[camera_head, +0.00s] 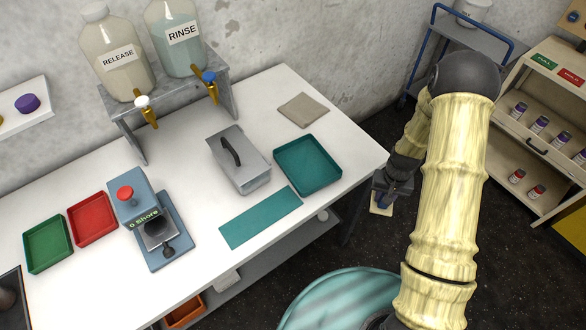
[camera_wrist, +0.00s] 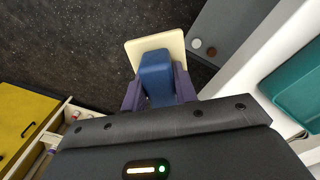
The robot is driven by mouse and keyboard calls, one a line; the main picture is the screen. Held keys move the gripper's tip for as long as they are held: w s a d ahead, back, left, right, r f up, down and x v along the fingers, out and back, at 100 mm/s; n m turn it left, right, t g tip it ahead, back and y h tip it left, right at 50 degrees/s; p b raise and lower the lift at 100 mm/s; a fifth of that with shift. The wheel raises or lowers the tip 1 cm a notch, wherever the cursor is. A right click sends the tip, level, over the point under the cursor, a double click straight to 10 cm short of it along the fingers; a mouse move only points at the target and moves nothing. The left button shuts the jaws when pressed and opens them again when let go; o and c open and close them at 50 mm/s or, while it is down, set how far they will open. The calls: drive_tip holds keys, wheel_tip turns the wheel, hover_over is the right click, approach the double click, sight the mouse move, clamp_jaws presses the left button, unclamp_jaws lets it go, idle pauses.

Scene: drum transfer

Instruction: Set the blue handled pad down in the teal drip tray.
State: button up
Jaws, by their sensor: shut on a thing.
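The blue handled pad (camera_wrist: 157,70) has a blue handle and a cream pad plate (camera_wrist: 134,47). My gripper (camera_wrist: 158,92) is shut on the blue handle, one dark finger on each side. In the head view my gripper (camera_head: 383,194) hangs past the table's right end, over the dark floor. The cream plate (camera_head: 381,209) shows below it there; the handle is mostly hidden. The teal drip tray (camera_head: 307,164) lies empty on the white table, left of my gripper. Part of a teal tray (camera_wrist: 302,86) shows at the right edge of the wrist view.
A teal mat (camera_head: 260,217) and a grey lidded box (camera_head: 240,165) with a black handle lie close to the tray. A beige cloth (camera_head: 303,110) lies behind it. The table's right edge (camera_head: 368,176) lies between tray and gripper. A large teal drum (camera_head: 335,300) stands in front.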

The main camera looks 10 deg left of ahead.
drive_tip(key=shift+a, duration=0.3)
